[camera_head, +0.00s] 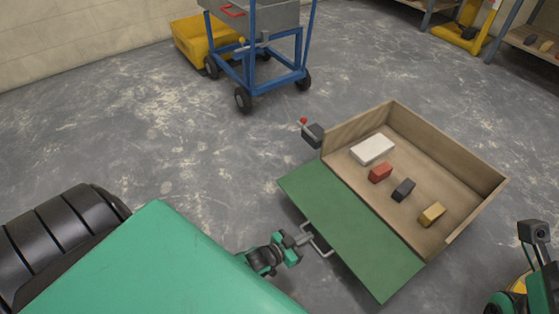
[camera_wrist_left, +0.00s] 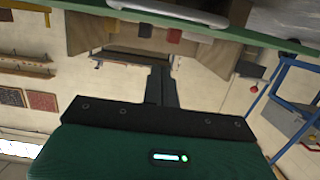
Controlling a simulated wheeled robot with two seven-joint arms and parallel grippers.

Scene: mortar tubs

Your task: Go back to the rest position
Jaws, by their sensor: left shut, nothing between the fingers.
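My left gripper (camera_head: 301,238) is low in the middle of the head view, close to the wire handle (camera_head: 320,246) on the green flap. Its fingers are shut and empty. I cannot tell whether they touch the handle.
A wooden box (camera_head: 450,155) has its green flap (camera_head: 345,228) lying open. Inside are a white block (camera_head: 373,149), a red block (camera_head: 380,172), a dark block (camera_head: 403,190) and a yellow block (camera_head: 432,214). A blue cart (camera_head: 272,80) and yellow tub (camera_head: 190,45) stand behind; grey floor between is clear.

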